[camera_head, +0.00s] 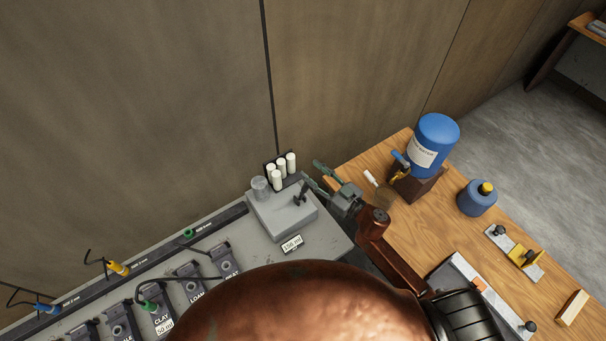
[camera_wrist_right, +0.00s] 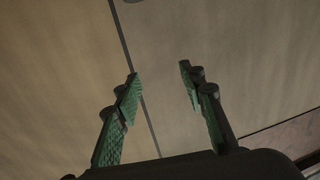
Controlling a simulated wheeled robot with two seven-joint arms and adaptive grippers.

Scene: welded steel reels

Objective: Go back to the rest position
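My right gripper (camera_head: 316,177) is at the end of the brown arm that comes in from the lower right. Its two green fingers are apart with nothing between them. It is beside the grey block (camera_head: 285,215), to its right, near the gap between the grey bench and the wooden table. In the right wrist view the gripper (camera_wrist_right: 160,76) is open and empty, with the brown wall panels behind it. My left gripper is not in view.
The grey bench (camera_head: 262,252) holds white vials (camera_head: 281,172), a small clear jar (camera_head: 260,187) and labelled dark boxes (camera_head: 190,283). On the wooden table (camera_head: 400,233) stand a blue barrel (camera_head: 431,143) and a blue bottle (camera_head: 476,199). The wall (camera_head: 150,110) is close behind.

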